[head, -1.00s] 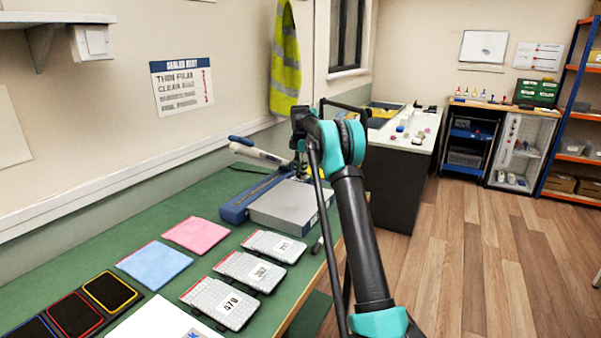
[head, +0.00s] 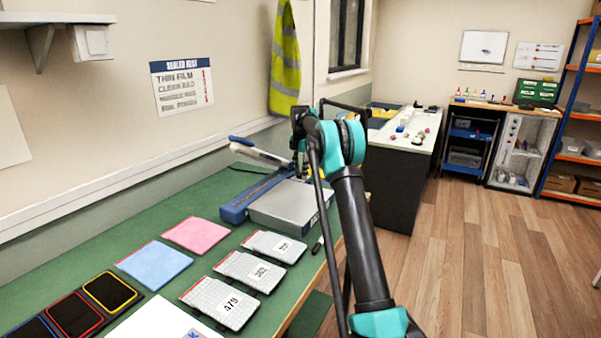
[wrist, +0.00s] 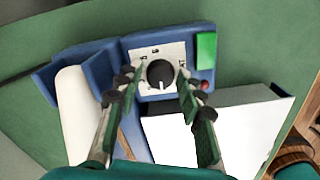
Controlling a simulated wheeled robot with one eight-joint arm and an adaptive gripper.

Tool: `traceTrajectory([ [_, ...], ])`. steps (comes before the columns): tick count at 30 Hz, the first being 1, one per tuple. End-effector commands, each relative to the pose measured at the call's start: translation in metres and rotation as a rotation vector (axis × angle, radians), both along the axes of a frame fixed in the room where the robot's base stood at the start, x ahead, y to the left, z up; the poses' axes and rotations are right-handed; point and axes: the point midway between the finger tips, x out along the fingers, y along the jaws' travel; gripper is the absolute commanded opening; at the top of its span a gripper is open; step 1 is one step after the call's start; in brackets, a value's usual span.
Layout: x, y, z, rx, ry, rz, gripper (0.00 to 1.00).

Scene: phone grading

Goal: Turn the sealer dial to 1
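The blue sealer (head: 244,204) stands on the green bench in the head view, with its white-and-blue arm raised. In the wrist view the sealer's black dial (wrist: 160,74) sits on a white marked plate (wrist: 150,54), its white pointer line toward the bottom of the picture. The plate's marks are too small to read surely. My gripper (wrist: 158,82) is open, its fingers on the left and right of the dial; I cannot tell whether they touch it.
A grey box (head: 288,204) stands against the sealer. A green block (wrist: 206,50) and a red button (wrist: 205,86) are beside the dial plate. Labelled clear pouches (head: 250,270), a blue cloth (head: 154,264) and a pink cloth (head: 196,234) lie nearer on the bench. A pen (head: 318,245) lies near the edge.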

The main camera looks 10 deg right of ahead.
Motion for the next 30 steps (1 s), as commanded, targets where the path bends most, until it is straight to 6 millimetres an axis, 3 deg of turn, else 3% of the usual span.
traceTrajectory([
  [6, 0.0, 0.0, 0.002, -0.001, 0.001, 0.0, 0.38],
  [10, 0.0, 0.0, 0.013, 0.0, 0.001, -0.001, 0.38],
  [21, 0.0, 0.0, 0.086, -0.001, 0.001, 0.0, 0.38],
  [30, 0.0, 0.0, 0.116, 0.0, 0.0, 0.0, 0.38],
])
